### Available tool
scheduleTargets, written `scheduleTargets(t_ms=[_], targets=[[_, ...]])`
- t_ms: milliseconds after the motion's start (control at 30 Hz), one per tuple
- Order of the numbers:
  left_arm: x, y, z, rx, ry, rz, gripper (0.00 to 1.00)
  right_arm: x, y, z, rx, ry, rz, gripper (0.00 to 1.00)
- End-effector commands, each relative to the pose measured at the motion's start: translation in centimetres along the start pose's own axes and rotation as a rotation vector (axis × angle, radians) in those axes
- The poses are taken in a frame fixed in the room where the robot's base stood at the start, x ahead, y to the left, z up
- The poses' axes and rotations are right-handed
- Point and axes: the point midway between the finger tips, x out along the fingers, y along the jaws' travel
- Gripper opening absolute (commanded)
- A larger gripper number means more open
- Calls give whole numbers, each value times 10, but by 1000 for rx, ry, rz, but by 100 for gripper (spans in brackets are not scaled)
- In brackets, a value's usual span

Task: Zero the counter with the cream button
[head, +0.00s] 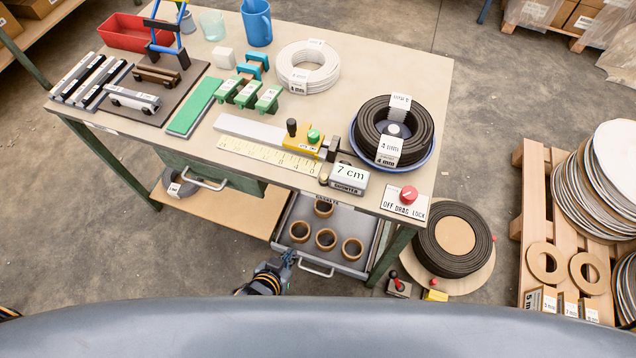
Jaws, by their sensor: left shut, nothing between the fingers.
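The counter (349,180) is a grey box near the front edge of the workbench (440,110), with a white display reading "7 cm" and a "COUNTER" label below. A small pale knob-like part (324,174) is at its left end; I cannot tell whether this is the cream button. My left gripper (289,257) is shut and empty, in front of the bench near the open drawer, lower than the counter in the picture and apart from it. My right gripper is not in view.
The open drawer (371,235) holds several brown rings and juts out below the counter. A ruler with a yellow block (301,138) lies left of the counter. A black cable coil (421,112) and a red drag-lock knob (408,194) stand to its right.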

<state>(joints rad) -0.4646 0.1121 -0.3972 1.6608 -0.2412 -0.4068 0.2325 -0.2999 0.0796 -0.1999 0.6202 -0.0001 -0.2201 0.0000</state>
Motion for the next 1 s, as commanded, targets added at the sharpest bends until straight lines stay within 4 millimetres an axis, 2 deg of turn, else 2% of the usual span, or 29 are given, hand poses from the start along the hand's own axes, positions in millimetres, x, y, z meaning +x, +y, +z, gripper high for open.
scheduleTargets(t_ms=[33,100,300,400,500,700,1000], targets=[[-4,6,-21,-4,53,7,0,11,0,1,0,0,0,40],[-18,14,-53,-14,123,16,0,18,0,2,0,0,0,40],[-71,28,-135,-60,313,37,0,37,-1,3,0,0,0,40],[-99,31,-166,-87,390,45,0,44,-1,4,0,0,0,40],[-122,32,-188,-111,449,52,0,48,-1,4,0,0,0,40],[-147,30,-209,-136,504,56,0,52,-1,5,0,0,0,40],[-150,30,-211,-138,509,57,0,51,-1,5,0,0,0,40]])
